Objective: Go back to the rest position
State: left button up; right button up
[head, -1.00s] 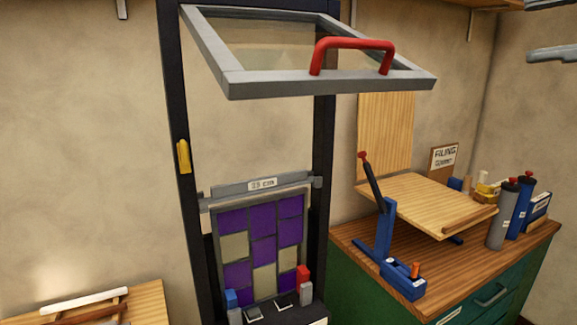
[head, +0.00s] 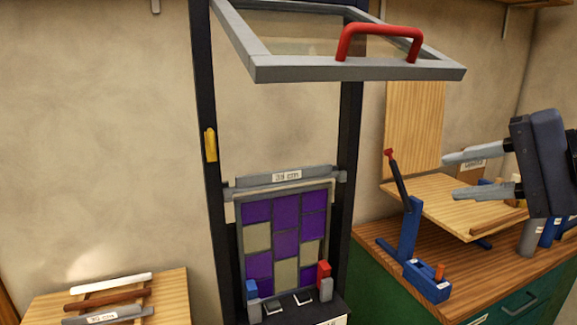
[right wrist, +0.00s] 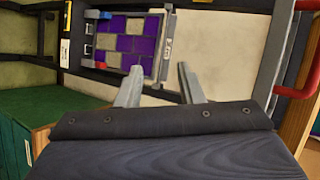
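My right gripper (head: 468,175) is at the right of the head view, in front of the right workbench, with its two grey fingers apart and nothing between them. In the right wrist view its fingers (right wrist: 158,88) are also spread and empty. The leaded panel (head: 285,243), of purple and cream panes, stands upright in the black frame (head: 205,110); it also shows in the right wrist view (right wrist: 125,42). The raised glazed cover (head: 357,73) with a red handle (head: 380,32) is tilted open above it. My left gripper is not in view.
A workbench (head: 390,272) at the right carries a tilted wooden board (head: 440,205), a blue clamp stand (head: 412,235) and bottles, partly hidden by my gripper. A small wooden table (head: 165,300) at the lower left holds several strips. The wall between is bare.

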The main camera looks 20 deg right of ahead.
jog(key=s+a+f+n+g+h, duration=0.1)
jog(key=s+a+f+n+g, duration=0.1)
jog(key=f, duration=1.1)
jog(key=s+a+f+n+g+h+b, duration=0.1)
jog(key=a+f+n, duration=0.3)
jog(key=f, duration=0.9)
jog(key=s+a+f+n+g+h+b, duration=0.1)
jog(key=s+a+f+n+g, duration=0.1)
jog(key=a+f, duration=0.5)
notch_tip(320, 180, down, 6)
jog(key=shift+s+a+r+n+g, duration=0.1)
jog(key=shift+s+a+n+g, duration=0.2)
jog(key=shift+s+n, duration=0.35)
